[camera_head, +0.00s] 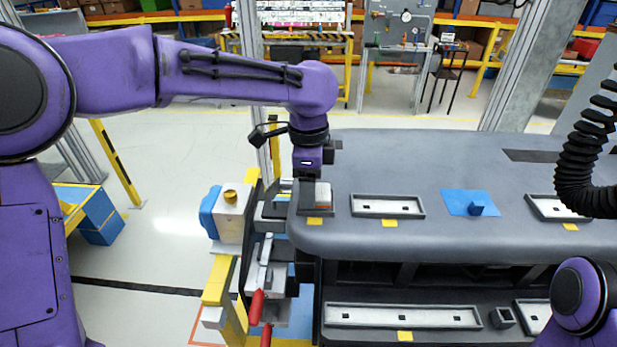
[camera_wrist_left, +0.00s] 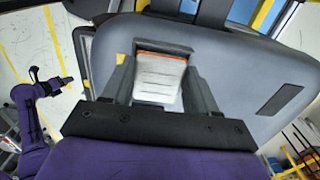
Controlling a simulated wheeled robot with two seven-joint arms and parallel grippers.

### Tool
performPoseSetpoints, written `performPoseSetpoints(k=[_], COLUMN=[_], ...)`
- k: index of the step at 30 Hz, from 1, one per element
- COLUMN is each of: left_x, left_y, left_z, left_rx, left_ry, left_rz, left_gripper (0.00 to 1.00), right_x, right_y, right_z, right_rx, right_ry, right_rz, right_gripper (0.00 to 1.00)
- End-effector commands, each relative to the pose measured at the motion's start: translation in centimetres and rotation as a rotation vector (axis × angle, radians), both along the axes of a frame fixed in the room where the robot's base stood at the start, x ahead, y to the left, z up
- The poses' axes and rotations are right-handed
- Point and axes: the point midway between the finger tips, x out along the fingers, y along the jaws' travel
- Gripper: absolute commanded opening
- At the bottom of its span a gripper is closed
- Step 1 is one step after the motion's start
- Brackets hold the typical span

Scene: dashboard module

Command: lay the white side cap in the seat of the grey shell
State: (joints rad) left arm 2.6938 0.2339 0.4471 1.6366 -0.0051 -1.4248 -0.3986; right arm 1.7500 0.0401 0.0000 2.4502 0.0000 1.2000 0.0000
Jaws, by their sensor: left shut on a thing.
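The grey shell (camera_head: 430,160) is a large dashboard body that fills the middle and right of the head view; it also shows in the wrist view (camera_wrist_left: 235,75). My left gripper (camera_head: 314,195) points down over the shell's left end. In the wrist view my left gripper (camera_wrist_left: 160,68) has its two fingers on either side of the white side cap (camera_wrist_left: 157,82), a ribbed white piece with an orange edge, and is shut on it. In the head view the white side cap (camera_head: 323,194) shows partly beside the fingers. The seat under it is hidden, and I cannot tell whether the cap touches it.
White-framed recesses (camera_head: 387,206) and a blue part (camera_head: 470,203) lie along the shell's top. A stand with red-handled tools (camera_head: 257,307) is left of the shell. A black corrugated hose (camera_head: 590,150) hangs at the right. Open floor lies at the left.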

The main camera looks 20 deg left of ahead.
Motion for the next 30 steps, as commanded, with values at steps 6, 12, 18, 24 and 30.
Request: performPoseSetpoints(k=[6,12,18,24,30], left_x=[0.0,0.0,0.0,0.1,0.1], left_y=[0.0,0.0,0.0,0.0,0.0], left_z=[-0.3,-0.3,-0.3,0.5,4.9], left_rx=[0.000,0.000,0.000,0.001,0.000], left_ry=[0.000,0.000,0.000,-0.003,-0.006], left_rz=[-0.001,-0.001,-0.001,0.000,0.000], left_gripper=[0.29,0.78,0.88,0.88,0.88], right_x=[0.0,0.0,0.0,0.0,0.0], right_y=[0.0,0.0,0.0,0.0,0.0], right_z=[-0.1,-0.1,-0.1,-0.2,-0.7], right_rx=[0.000,0.000,0.000,0.000,0.000], right_ry=[0.000,0.000,0.000,0.000,0.000], right_rz=[0.000,0.000,0.000,0.000,0.000], right_gripper=[0.43,0.43,0.43,0.43,0.43])
